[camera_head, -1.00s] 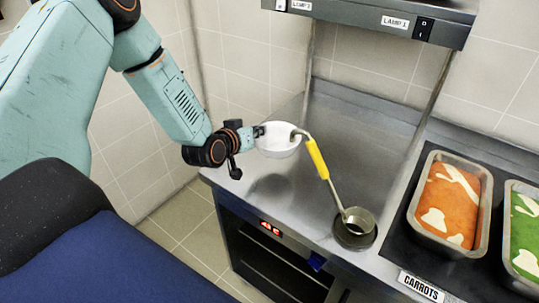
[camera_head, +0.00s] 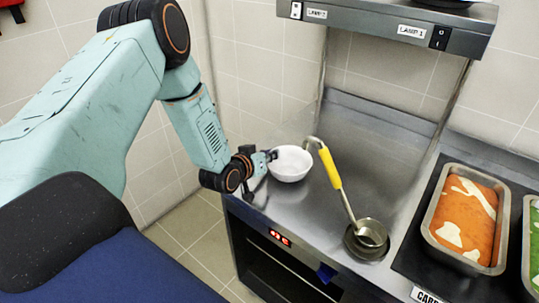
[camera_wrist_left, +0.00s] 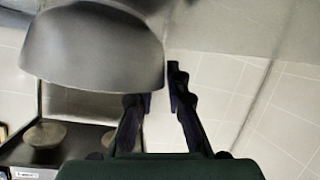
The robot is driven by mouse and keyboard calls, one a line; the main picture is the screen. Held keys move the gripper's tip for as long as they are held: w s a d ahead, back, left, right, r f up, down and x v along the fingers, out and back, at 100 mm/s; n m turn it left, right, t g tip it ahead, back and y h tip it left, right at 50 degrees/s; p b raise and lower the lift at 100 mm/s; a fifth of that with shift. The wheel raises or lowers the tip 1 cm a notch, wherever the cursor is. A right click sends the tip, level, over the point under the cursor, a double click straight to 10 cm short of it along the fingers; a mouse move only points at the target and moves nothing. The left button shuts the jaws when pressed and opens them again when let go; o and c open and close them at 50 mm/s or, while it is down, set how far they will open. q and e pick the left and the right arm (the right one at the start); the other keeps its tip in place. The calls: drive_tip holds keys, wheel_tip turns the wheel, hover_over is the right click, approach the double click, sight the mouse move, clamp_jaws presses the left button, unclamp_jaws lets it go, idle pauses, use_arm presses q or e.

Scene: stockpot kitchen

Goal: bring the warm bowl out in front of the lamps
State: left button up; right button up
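A white bowl (camera_head: 291,166) is upright over the left part of the steel counter (camera_head: 300,210), very low over it or touching; I cannot tell which. It also shows large and dark in the left wrist view (camera_wrist_left: 90,50). My left gripper (camera_head: 270,156) is at the bowl's left side, its fingers on either side of the bowl's wall (camera_wrist_left: 160,95). One fingertip is partly hidden by the bowl. The lamp hood (camera_head: 380,28) hangs above the counter, with labels and switches for the lamps. My right gripper is not in view.
A ladle with a yellow handle (camera_head: 330,167) leans close to the bowl's right side, its cup in a round well (camera_head: 358,248). A pan of orange food (camera_head: 466,222) stands at the right. A cabinet with a red display (camera_head: 280,238) is below. The counter behind the bowl is clear.

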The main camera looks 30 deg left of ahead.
use_arm(q)
drive_tip(key=shift+o, duration=1.3)
drive_tip(key=shift+d, duration=0.1)
drive_tip(key=shift+w, duration=0.1)
